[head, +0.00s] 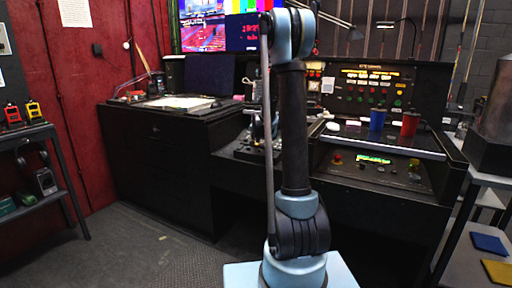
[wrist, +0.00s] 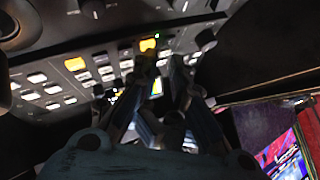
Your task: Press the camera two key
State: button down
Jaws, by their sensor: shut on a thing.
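In the wrist view a dark control panel (wrist: 112,56) fills the upper left, with rows of small white keys (wrist: 52,88) and a few lit orange keys, one at the left (wrist: 75,64) and one near the fingertips (wrist: 148,44). I cannot read any label, so I cannot tell which is the camera two key. My gripper (wrist: 163,64) points at the panel, its fingertips just below the upper orange key. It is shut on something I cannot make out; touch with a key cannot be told. In the head view my arm hides the gripper.
In the head view a console with a button panel (head: 373,90) stands behind my arm, with a blue cup (head: 377,120) and a red cup (head: 410,124) on its ledge. A black cabinet (head: 150,150) is at left. Grey floor (head: 130,250) is clear at front left.

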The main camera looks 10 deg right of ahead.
aim_at(256, 145)
jog(key=shift+r, duration=0.55)
jog(key=shift+s+a+r, duration=0.15)
jog(key=shift+s+r, duration=0.05)
jog(key=shift+r, duration=1.05)
jog(key=shift+s+a+r, duration=0.1)
jog(key=shift+s+r, duration=0.05)
jog(key=shift+r, duration=1.1)
jog(key=s+n+g, duration=0.4)
jog(key=s, duration=2.4)
jog(key=s+f+n+g, duration=0.1)
jog(key=s+f, duration=0.2)
jog(key=s, duration=0.6)
jog(key=s+f+n+g, duration=0.2)
jog(key=s+f, duration=0.2)
jog(key=s, duration=0.6)
jog(key=s+f+n+g, duration=0.1)
jog(key=s+f, duration=0.3)
jog(key=s, duration=0.5)
jog(key=shift+s+a+n+y, duration=0.15)
jog(key=shift+a+n+y, duration=0.1)
jog(key=shift+n+y, duration=0.15)
